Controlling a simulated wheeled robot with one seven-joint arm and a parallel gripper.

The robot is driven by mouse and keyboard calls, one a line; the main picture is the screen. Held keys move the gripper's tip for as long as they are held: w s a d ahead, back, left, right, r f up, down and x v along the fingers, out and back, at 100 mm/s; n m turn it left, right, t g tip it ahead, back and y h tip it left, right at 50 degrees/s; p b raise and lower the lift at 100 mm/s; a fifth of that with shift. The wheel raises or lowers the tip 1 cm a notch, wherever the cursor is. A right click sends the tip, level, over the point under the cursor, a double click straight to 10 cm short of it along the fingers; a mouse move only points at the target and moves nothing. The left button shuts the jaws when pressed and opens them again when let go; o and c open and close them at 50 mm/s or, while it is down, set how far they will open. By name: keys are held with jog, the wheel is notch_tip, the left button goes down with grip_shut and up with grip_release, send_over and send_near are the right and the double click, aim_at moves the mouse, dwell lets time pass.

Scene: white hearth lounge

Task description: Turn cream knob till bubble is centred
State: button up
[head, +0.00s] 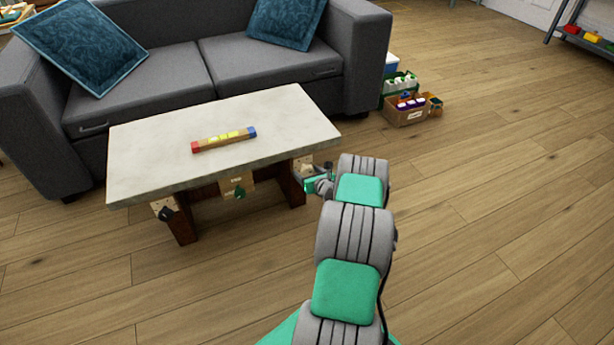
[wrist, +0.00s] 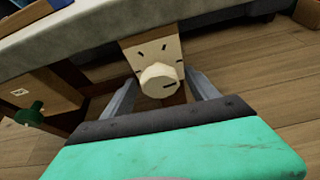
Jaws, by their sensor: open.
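The cream knob (wrist: 158,80) sits on a wooden plate (wrist: 152,52) with dark tick marks, under the edge of the pale table. It carries a dark line on its right side. My gripper (wrist: 161,84) is open, with one finger on either side of the knob; I cannot tell whether they touch it. In the head view my gripper (head: 318,184) is at the table's right end, and the knob is hard to make out there. A level (head: 224,140) with yellow vials, a red left end and a blue right end lies on the tabletop (head: 150,160). Its bubble is too small to read.
A green knob (head: 239,192) is on the table's front middle, and a dark knob (head: 167,213) is at its left. A grey sofa (head: 170,85) stands close behind the table. Toy boxes (head: 408,108) are on the floor behind right. The floor at right is clear.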

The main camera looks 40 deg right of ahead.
jog(key=shift+w, duration=0.15)
jog(key=c, duration=1.4)
